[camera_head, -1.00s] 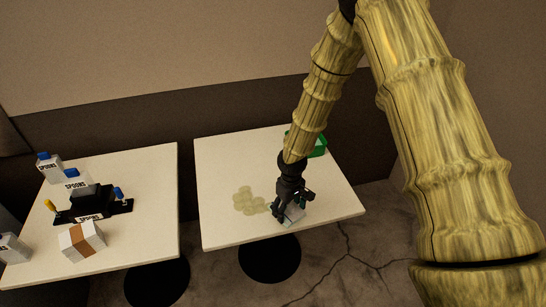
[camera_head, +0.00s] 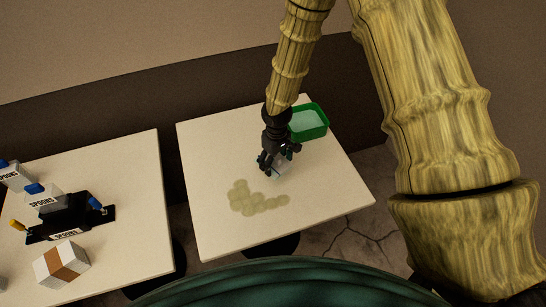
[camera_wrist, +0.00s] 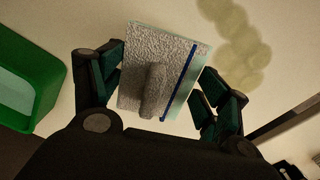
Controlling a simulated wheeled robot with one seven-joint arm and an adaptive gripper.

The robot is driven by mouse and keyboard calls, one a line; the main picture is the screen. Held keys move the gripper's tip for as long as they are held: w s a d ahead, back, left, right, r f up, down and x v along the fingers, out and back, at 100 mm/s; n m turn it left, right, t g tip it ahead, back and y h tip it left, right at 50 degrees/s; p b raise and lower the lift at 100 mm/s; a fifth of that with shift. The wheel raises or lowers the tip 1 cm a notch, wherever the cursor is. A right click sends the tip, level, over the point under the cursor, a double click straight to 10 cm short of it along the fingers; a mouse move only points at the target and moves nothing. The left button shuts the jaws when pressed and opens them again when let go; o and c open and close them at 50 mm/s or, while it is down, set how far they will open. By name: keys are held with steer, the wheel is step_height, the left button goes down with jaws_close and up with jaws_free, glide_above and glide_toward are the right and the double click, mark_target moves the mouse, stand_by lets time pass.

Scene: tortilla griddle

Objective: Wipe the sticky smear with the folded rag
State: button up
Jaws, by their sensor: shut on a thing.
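The sticky smear (camera_head: 245,198) is a patch of overlapping olive-yellow blotches on the right white table (camera_head: 215,150); it also shows at the upper right of the wrist view (camera_wrist: 240,45). My gripper (camera_head: 272,170) is over the same table, behind and slightly right of the smear in the head view. It is shut on the folded rag (camera_wrist: 140,55), which is grey and textured with a raised ridge, a blue stripe and a pale green edge. In the head view, the rag (camera_head: 280,169) is mostly hidden by the fingers. I cannot tell whether it touches the table.
A green tub (camera_head: 312,131) with a pale inside stands at the table's back right, close to my gripper. The left table (camera_head: 135,190) holds a black caddy (camera_head: 62,222), boxes marked SPOONS and a white-and-brown box (camera_head: 62,264). A gap separates the tables.

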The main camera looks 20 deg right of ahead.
steer(key=shift+s+r, duration=0.4)
steer(key=shift+s, duration=0.15)
steer(key=w+f, duration=0.1)
steer(key=w+f+b, duration=0.1)
steer(key=f, duration=0.1)
steer(key=shift+f, duration=0.15)
steer(key=shift+s+f, duration=0.15)
steer(key=shift+f, duration=0.2)
steer(key=shift+s+f+b, duration=0.35)
steer(key=shift+f+b, duration=0.05)
steer(key=shift+b, duration=0.2)
steer(key=shift+w+f, duration=0.25)
steer(key=shift+f, duration=0.45)
steer(key=shift+s+r, duration=0.2)
steer(key=shift+w+f+b, duration=0.1)
steer(key=shift+f+b, duration=0.35)
steer(key=shift+f, duration=0.2)
